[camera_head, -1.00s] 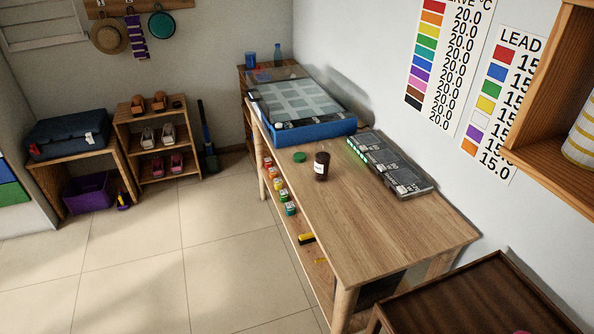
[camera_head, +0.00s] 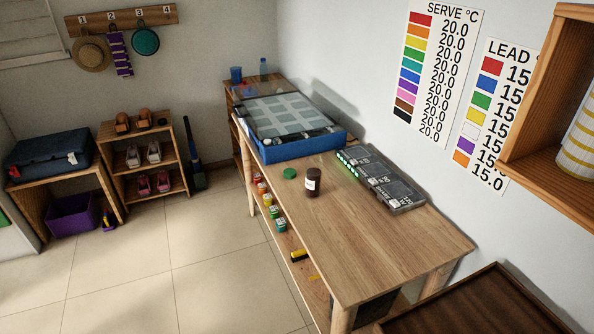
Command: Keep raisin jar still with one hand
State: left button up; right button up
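A small dark brown jar (camera_head: 313,183) with a white label stands upright on the wooden table (camera_head: 390,245); it appears to be the raisin jar, though the label is too small to read. A round green lid (camera_head: 290,173) lies flat on the table just left of the jar. Neither of my grippers shows in the head view, and nothing touches the jar.
A blue tray (camera_head: 300,147) with a checked panel sits at the table's far end. A dark device with green lights (camera_head: 382,182) lies along the wall side. The near half of the tabletop is clear. A dark wooden surface (camera_head: 480,310) stands at the front right.

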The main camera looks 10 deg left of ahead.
aim_at(314, 165)
jog(key=i+j+z, duration=0.4)
jog(key=j, duration=0.2)
jog(key=i+j+z, duration=0.25)
jog(key=j+z, duration=0.2)
jog(key=j, duration=0.25)
jog(key=i+j+z, duration=0.2)
jog(key=j, duration=0.2)
jog(key=k, duration=0.1)
